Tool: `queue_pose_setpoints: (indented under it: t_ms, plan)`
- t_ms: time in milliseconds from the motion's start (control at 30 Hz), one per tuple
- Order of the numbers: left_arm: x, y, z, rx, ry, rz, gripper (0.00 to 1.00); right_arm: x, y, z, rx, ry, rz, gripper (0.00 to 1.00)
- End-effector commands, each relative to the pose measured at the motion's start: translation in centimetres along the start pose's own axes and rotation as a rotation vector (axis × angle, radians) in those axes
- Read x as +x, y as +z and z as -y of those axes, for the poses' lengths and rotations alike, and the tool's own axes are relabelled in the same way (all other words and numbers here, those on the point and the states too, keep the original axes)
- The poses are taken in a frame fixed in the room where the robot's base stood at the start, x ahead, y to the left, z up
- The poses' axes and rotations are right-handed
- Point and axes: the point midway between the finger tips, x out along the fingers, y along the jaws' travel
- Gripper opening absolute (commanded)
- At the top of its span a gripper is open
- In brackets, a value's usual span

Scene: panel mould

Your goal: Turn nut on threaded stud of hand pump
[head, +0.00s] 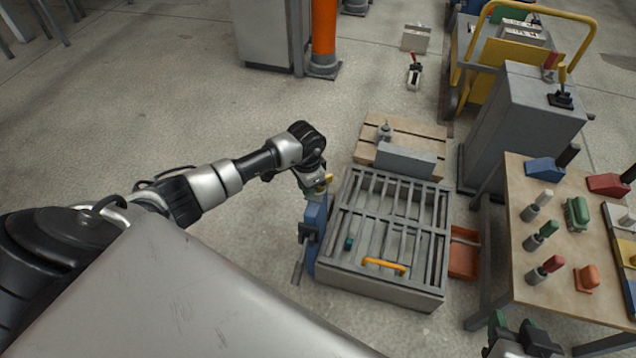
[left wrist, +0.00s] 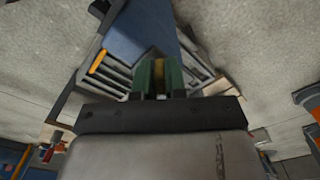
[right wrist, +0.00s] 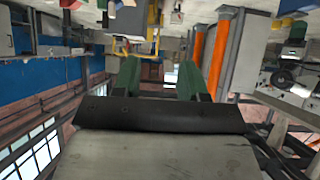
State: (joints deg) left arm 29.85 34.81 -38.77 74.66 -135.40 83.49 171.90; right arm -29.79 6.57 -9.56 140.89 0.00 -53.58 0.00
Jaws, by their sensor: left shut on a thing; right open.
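The blue hand pump (head: 315,235) stands upright at the left side of the grey panel mould, with a dark lever (head: 298,268) low on its left. My left gripper (head: 322,184) is at the pump's top. In the left wrist view, its green fingers (left wrist: 158,78) are closed on a narrow brass-coloured piece, the nut (left wrist: 158,70), with the blue pump body (left wrist: 145,30) beyond. The stud is hidden by the fingers. My right gripper (head: 522,335) is at the bottom right of the head view. It also shows in the right wrist view (right wrist: 158,75), open and empty.
The slatted mould frame (head: 432,262) holds an orange handle (head: 384,267) and a small teal piece. A wooden pallet (head: 440,133) lies behind it. An orange bin (head: 463,255) and a workbench (head: 530,285) with several tools are at the right.

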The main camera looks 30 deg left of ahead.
Motion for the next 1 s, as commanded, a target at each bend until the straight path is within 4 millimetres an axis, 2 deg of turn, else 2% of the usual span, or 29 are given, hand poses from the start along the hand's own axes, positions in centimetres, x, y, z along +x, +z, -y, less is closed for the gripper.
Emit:
queue_pose_setpoints:
  t_ms: [33,467,867,1000]
  plan:
    - [-0.5,-0.4,0.0,-0.006,-0.001,-0.012,0.0,-0.3,0.2,-0.1,0.0,0.002,0.033,0.43]
    - [-0.6,-0.6,-0.1,-0.054,-0.003,-0.017,0.0,-3.0,4.5,-0.8,0.007,0.021,0.37,0.43]
    - [-0.6,-0.4,-0.2,-0.097,-0.002,-0.013,0.0,-6.9,7.9,-1.4,0.017,0.037,0.683,0.43]
    - [-0.7,-0.6,-0.2,-0.124,-0.003,-0.016,0.0,-5.6,8.8,-1.4,0.017,0.035,0.7,0.43]
